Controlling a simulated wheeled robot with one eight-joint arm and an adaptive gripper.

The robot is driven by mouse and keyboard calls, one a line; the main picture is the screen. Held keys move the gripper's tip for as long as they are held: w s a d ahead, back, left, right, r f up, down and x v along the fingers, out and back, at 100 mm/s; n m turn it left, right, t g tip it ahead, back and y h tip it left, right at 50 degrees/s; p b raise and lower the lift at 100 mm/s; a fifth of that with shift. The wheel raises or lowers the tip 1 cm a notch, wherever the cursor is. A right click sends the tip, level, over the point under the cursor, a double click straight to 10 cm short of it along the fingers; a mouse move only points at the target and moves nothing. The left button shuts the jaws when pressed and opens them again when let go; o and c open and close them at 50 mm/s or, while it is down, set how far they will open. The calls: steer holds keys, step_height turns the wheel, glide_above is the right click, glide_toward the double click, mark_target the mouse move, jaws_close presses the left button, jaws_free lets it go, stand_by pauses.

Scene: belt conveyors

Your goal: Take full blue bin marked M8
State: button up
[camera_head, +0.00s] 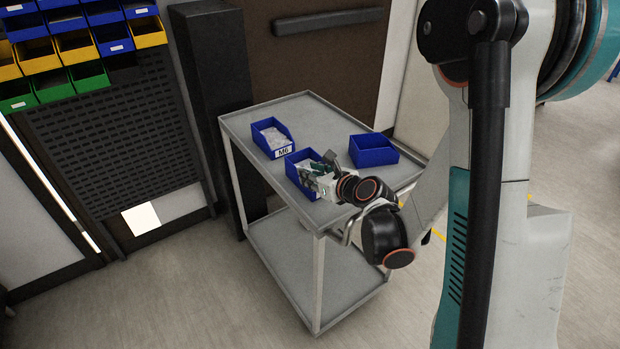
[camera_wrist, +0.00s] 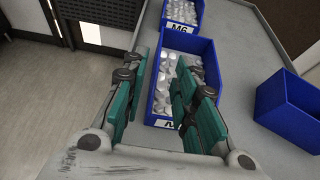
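A blue bin (camera_head: 292,172) full of whitish parts stands on the cart's top, near its front edge. In the wrist view this bin (camera_wrist: 208,52) has a front label starting with "M"; the rest is hidden behind a finger. My gripper (camera_wrist: 162,62) has its two teal fingers apart, with the bin's left wall between them. The left finger is outside the bin and the right one is over its contents. I cannot tell whether either touches. In the head view my gripper (camera_head: 318,172) partly covers the bin.
A full blue bin marked M6 (camera_head: 283,153) stands behind it, also in the wrist view (camera_wrist: 180,27). An empty blue bin (camera_head: 373,156) stands to the right. All are on the grey cart (camera_head: 315,110). A rack of coloured bins (camera_head: 75,48) hangs at the left.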

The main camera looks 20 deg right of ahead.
steer(key=b+x, duration=0.2)
steer(key=x, duration=0.6)
steer(key=shift+f+b, duration=0.2)
steer(key=shift+b, duration=0.15)
steer(key=shift+s+r, duration=0.1)
steer(key=shift+c, duration=0.6)
jaws_close()
